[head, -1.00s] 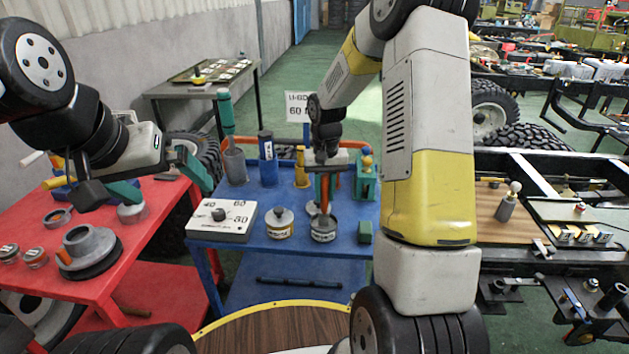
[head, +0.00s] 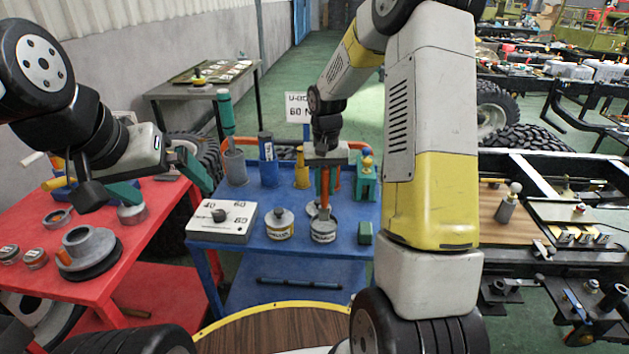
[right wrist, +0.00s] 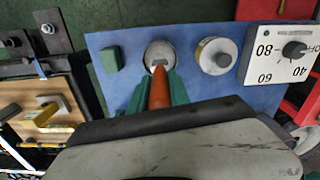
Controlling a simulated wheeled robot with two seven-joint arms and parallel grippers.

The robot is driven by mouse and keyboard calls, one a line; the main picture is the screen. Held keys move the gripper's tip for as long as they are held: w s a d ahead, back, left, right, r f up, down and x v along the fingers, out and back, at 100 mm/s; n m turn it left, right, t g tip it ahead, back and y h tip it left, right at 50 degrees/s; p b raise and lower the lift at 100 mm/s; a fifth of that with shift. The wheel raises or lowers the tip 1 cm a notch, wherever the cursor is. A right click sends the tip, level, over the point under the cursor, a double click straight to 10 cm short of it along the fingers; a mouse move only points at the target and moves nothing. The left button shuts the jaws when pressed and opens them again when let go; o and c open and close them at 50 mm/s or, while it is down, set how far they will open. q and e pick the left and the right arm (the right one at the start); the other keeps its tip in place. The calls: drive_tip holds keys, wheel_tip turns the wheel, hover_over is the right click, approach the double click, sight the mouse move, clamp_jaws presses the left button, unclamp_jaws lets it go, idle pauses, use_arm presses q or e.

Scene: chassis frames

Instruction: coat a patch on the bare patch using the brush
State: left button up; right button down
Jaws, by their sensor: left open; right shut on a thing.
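My right gripper (head: 325,184) is shut on the brush (head: 325,200), which has an orange handle and points down. The brush's lower end is at the mouth of an open grey tin (head: 323,235) on the blue cart. In the right wrist view, the green fingers (right wrist: 160,92) close on the orange handle (right wrist: 158,85), and the brush's end lies over the tin's round opening (right wrist: 160,47). I cannot tell how deep the bristles are. My left gripper (head: 160,182) is open and empty above the red cart. I cannot make out the bare patch in either view.
On the blue cart (head: 290,262) stand a lidded tin (head: 280,229), a white dial box (head: 222,222), a green block (head: 365,233) and several upright holders. The red cart (head: 130,275) is at left. A black chassis frame with a wooden board (head: 492,212) is at right.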

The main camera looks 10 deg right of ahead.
sight(325, 168)
drive_tip(key=shift+r, duration=2.35)
